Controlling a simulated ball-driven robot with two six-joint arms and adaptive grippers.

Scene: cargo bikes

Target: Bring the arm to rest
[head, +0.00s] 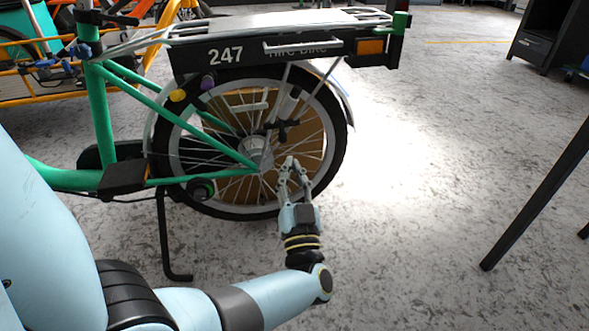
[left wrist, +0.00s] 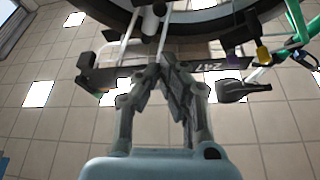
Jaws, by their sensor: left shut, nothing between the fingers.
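My left gripper (head: 291,168) is raised in front of the rear wheel of a green bike (head: 105,120), near its hub. Its fingers are together and empty; they also show in the left wrist view (left wrist: 168,68), converging at the tips. My left arm reaches in from the lower left in the head view. The rear wheel (head: 336,165) stands just behind the fingers, and I cannot tell whether they touch it. My right gripper does not show.
The bike's rear rack (head: 270,22) sits above the wheel, with a panel marked 247 (head: 226,56). A kickstand (head: 165,235) reaches the floor. An orange bike (head: 155,45) stands behind. A dark leg (head: 540,195) stands at the right. The floor (head: 430,130) between is clear.

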